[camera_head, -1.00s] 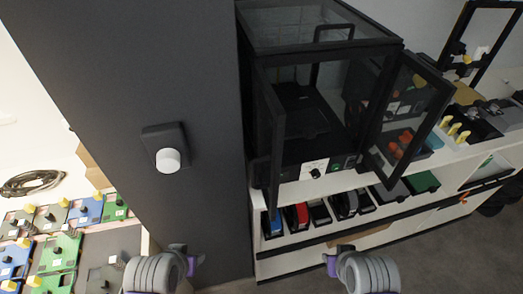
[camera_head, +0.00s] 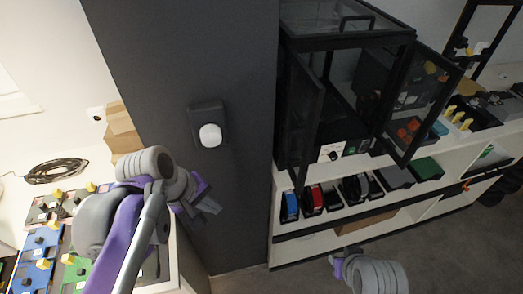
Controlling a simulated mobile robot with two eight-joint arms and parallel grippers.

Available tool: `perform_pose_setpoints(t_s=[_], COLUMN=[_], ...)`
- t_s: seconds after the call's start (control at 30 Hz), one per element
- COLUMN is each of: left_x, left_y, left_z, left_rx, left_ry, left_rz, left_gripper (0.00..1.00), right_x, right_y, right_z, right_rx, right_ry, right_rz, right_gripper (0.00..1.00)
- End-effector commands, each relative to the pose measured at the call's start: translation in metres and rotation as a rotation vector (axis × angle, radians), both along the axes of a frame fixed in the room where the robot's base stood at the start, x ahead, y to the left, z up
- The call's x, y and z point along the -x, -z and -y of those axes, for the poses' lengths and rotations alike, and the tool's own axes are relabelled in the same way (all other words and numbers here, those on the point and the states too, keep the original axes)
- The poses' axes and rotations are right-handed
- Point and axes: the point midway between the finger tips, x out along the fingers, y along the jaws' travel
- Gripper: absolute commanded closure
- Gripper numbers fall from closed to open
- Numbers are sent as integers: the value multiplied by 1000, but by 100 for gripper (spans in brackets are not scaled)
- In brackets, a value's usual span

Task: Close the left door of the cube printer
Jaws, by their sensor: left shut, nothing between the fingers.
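The cube printer (camera_head: 345,42) is a black-framed box with glass panels on the white shelf unit. Its left door (camera_head: 305,115) stands open, swung out toward me along the dark pillar. Its right door (camera_head: 422,100) also stands open, swung out to the right. My left gripper (camera_head: 212,207) is raised in front of the dark pillar, left of the left door and apart from it; it is shut and empty. My right arm's end (camera_head: 370,272) is low at the bottom, below the shelf unit; its fingers are too hidden to judge.
A dark pillar (camera_head: 235,170) with a white knob (camera_head: 210,136) stands left of the printer. The shelf (camera_head: 296,243) below holds several coloured boxes. A table at the left holds several coloured parts and a black cable coil (camera_head: 56,170). Floor in front of the shelf is clear.

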Motion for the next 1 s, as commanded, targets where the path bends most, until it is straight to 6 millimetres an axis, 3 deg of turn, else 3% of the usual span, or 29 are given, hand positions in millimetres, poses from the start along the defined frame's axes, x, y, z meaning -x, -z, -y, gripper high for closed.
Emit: perform_pose_setpoints(t_s=[0.03, 0.2, 0.3, 0.4, 0.57, 1.0], left_x=[-19, -59, -73, -79, -82, -88], left_y=[-31, -120, -156, -177, -180, -127], left_z=[7, 34, 43, 49, 57, 109], left_rx=[101, 415, 528, 589, 615, 612], left_ry=[-114, -467, -595, -667, -697, -695], left_rz=[-74, -374, -516, -605, -648, -643], left_gripper=[100, 100, 100, 100, 100, 100], right_x=[-1, -3, -4, -4, -4, -3], right_y=[-3, -8, -9, -9, -9, -9], right_z=[0, 0, 0, 0, 0, 0], right_rx=[0, 0, 0, 0, 0, 0], right_ry=[0, 0, 0, 0, 0, 0], right_rz=[2, 5, 6, 7, 6, 6], right_gripper=[72, 72, 72, 72, 72, 72])
